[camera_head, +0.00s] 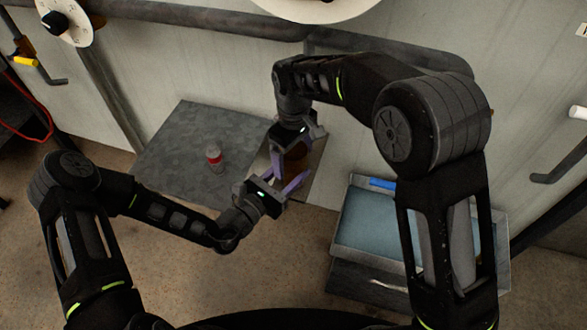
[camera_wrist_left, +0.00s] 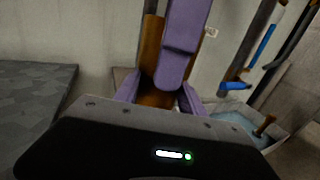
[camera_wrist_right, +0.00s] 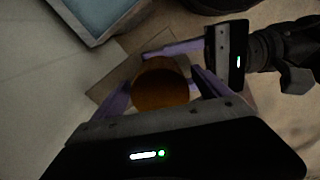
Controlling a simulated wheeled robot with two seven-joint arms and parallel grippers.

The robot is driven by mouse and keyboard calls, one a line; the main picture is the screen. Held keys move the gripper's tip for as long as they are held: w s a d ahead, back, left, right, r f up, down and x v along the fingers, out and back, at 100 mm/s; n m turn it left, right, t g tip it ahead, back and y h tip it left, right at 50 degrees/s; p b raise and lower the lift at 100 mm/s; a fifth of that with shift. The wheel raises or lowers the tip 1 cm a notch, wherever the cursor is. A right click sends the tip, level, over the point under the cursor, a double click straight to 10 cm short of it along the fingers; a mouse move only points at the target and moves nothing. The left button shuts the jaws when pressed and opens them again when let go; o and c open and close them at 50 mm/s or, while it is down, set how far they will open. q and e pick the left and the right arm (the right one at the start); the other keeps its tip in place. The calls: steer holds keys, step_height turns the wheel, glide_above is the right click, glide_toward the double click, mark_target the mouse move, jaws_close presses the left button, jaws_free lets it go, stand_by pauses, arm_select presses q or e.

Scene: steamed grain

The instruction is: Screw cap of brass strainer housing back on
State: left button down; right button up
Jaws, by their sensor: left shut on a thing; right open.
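The brass strainer housing (camera_head: 297,158) stands between my two grippers in the head view, largely covered by them. In the left wrist view its brown-orange side (camera_wrist_left: 151,42) stands upright, with my left gripper (camera_wrist_left: 160,98) shut on its lower part. In the right wrist view its round, dark brass top (camera_wrist_right: 162,88) shows between the spread purple fingers of my right gripper (camera_wrist_right: 160,82), which is open around it from above. I cannot make out the seam between cap and body. My left gripper's fingers also show beside the housing in the right wrist view.
A grey mat (camera_head: 180,150) lies left of the housing, with a small red-topped bottle (camera_head: 214,158) on it. A blue-lined tray (camera_head: 365,235) stands to the right. A wall with pipes (camera_head: 220,20) runs close behind.

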arm_select(q)
steer(key=shift+s+f, duration=0.1)
arm_select(e)
step_height(320, 180, up, 8)
steer(key=shift+f, duration=0.25)
arm_select(q)
steer(key=c, duration=0.6)
jaws_free()
steer(key=shift+v, duration=3.85)
arm_select(e)
steer(key=shift+f, duration=0.15)
